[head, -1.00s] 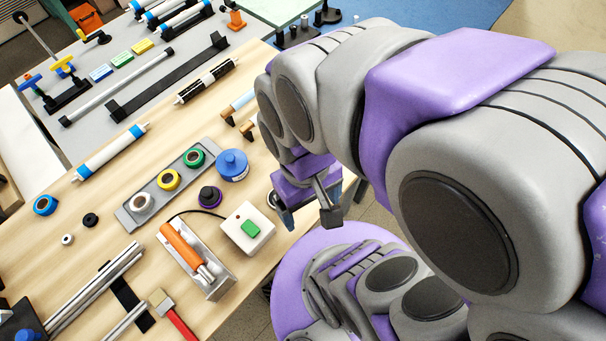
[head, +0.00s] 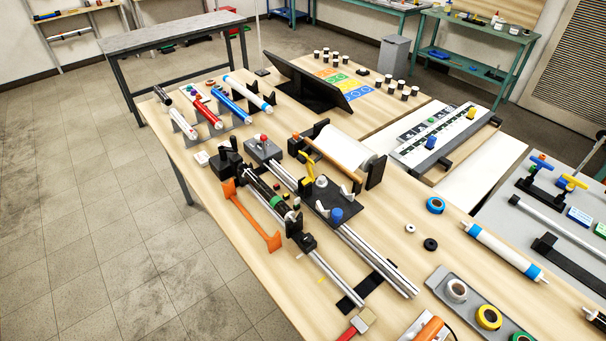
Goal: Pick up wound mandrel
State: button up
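A black, dark-wrapped tube with a green band (head: 264,190) lies in a winding fixture of aluminium rails and black blocks on the wooden table, near the middle of the head view. It looks like the wound mandrel, held between a black block at its upper left end and a clamp at its lower right end. My gripper is not in view.
An orange bracket (head: 252,217) stands along the table's front edge beside the fixture. A roll of white sheet (head: 343,150) and a dark tilted panel (head: 312,84) stand behind. Tape rolls (head: 456,291) sit in a tray at lower right. Open floor (head: 90,220) lies left.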

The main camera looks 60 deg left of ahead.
aim_at(275, 201)
jog(key=u, duration=2.6)
jog(key=z, duration=1.8)
jog(key=u, duration=1.7)
jog(key=i+j+z, duration=0.15)
jog(key=z, duration=0.2)
jog(key=i+j+z, duration=0.1)
jog(key=j+z, duration=0.15)
jog(key=z, duration=0.15)
jog(key=j+z, duration=0.2)
jog(key=z, duration=0.15)
jog(key=i, duration=0.05)
